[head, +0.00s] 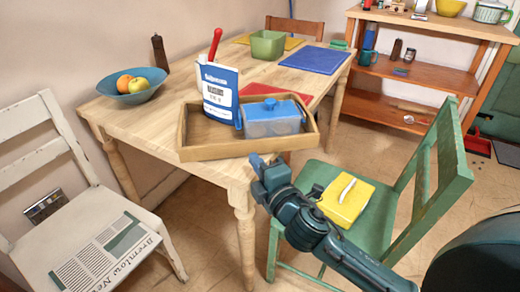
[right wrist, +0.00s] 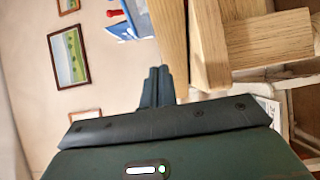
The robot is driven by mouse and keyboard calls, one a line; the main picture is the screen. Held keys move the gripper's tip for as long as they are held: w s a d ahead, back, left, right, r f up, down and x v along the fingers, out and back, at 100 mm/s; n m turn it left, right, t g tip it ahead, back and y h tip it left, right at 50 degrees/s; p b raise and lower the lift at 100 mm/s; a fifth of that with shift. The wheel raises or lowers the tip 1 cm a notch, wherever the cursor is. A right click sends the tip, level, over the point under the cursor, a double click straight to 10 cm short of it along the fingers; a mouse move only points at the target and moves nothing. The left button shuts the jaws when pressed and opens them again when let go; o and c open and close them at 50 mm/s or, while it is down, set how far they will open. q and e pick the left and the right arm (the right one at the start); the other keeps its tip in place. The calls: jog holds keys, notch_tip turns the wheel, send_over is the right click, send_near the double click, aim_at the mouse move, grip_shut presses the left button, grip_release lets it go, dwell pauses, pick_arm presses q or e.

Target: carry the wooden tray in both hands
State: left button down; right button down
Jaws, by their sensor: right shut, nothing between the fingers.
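The wooden tray (head: 225,150) lies on the near end of the wooden table (head: 150,115), its right end by the table's edge. In it stand a white and blue packet (head: 217,92) with a red handle (head: 215,44) sticking up behind it, and a grey-blue lidded container (head: 273,120). My right gripper (head: 263,161) is just in front of the tray's near wall, pointing up towards it. Its fingers (right wrist: 157,86) are together and empty in the right wrist view, beside pale wood. I cannot tell if they touch the tray. My left gripper is not in view.
A blue bowl of fruit (head: 132,88), a green bin (head: 268,44), a blue mat (head: 315,59) and a red mat (head: 285,97) are on the table. A green chair (head: 440,165) with a yellow box (head: 345,200) stands right, a white chair (head: 45,245) left.

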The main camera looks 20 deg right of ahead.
aim_at(274, 132)
jog(key=w, duration=0.1)
jog(key=w+d, duration=0.1)
jog(key=w, duration=0.1)
jog(key=w+d, duration=0.1)
jog(key=shift+w+d, duration=0.15)
jog(key=shift+d, duration=0.1)
jog(key=w+d, duration=0.3)
jog(key=w+d+p, duration=0.1)
jog(key=w+d, duration=0.1)
jog(key=w, duration=0.1)
jog(key=shift+w+d, duration=0.35)
jog(key=shift+d, duration=0.05)
jog(key=shift+w+d, duration=0.2)
jog(key=shift+w, duration=0.05)
jog(key=shift+s, duration=0.1)
